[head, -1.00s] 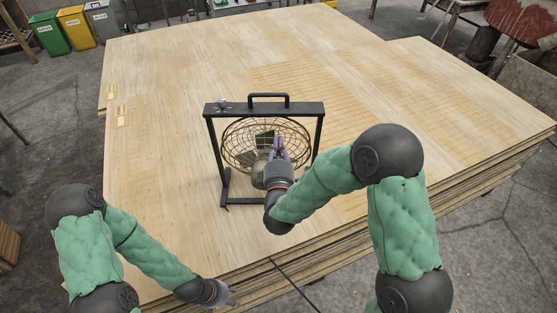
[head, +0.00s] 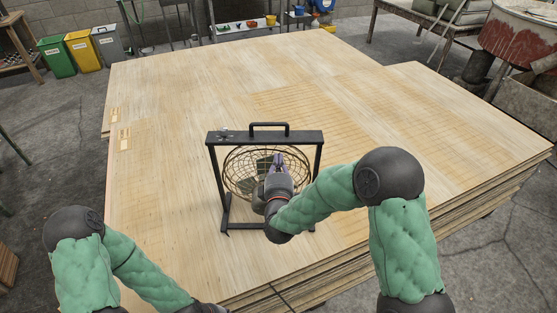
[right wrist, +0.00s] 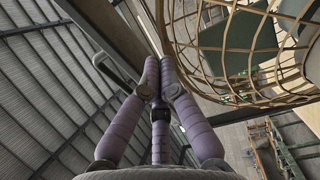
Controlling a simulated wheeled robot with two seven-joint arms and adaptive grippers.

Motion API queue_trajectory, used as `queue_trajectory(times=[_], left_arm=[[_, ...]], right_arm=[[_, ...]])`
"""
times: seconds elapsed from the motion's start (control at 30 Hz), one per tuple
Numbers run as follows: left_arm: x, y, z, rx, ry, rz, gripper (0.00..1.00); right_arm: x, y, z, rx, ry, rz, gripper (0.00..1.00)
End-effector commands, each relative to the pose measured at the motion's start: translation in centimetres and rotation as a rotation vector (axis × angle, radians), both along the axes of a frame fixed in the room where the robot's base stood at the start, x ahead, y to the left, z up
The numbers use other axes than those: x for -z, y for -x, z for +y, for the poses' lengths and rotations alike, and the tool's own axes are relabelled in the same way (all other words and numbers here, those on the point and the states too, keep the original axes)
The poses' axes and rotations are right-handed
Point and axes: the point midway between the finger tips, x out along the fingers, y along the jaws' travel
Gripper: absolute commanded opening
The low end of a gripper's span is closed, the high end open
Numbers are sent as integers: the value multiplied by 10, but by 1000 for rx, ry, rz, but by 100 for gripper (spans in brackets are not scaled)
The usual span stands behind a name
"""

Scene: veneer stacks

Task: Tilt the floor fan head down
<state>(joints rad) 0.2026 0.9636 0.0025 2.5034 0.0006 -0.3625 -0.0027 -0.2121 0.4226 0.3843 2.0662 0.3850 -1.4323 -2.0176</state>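The floor fan stands upright on the veneer stack. Its round wire cage (head: 240,172) hangs inside a black frame (head: 264,137) with a handle on top. My right gripper (head: 277,160) is in front of the cage, on the near side, and hides part of it. In the right wrist view, the gripper's purple fingers (right wrist: 159,70) come together at the tips, with nothing visible between them. The cage (right wrist: 262,50) fills the upper right there, close to the fingers; I cannot tell whether they touch. My left forearm reaches the bottom edge; its fingers are out of frame.
The wide veneer stack (head: 170,110) is clear around the fan. Green (head: 57,57), yellow (head: 83,52) and grey (head: 107,44) bins stand on the floor at the back left. A red-sided container (head: 518,40) is at the back right.

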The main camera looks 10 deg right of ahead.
Motion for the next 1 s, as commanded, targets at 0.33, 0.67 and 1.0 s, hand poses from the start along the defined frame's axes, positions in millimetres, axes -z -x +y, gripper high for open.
queue_trajectory(times=[0.33,0.67,1.0], left_arm=[[-46,0,0,0,0,0,40],[-47,0,0,0,0,0,40],[-47,0,0,0,0,0,40]], right_arm=[[-14,-25,-6,3,-26,115,0],[-13,-55,-12,1,-26,118,0],[-12,-55,-11,0,-25,119,0]])
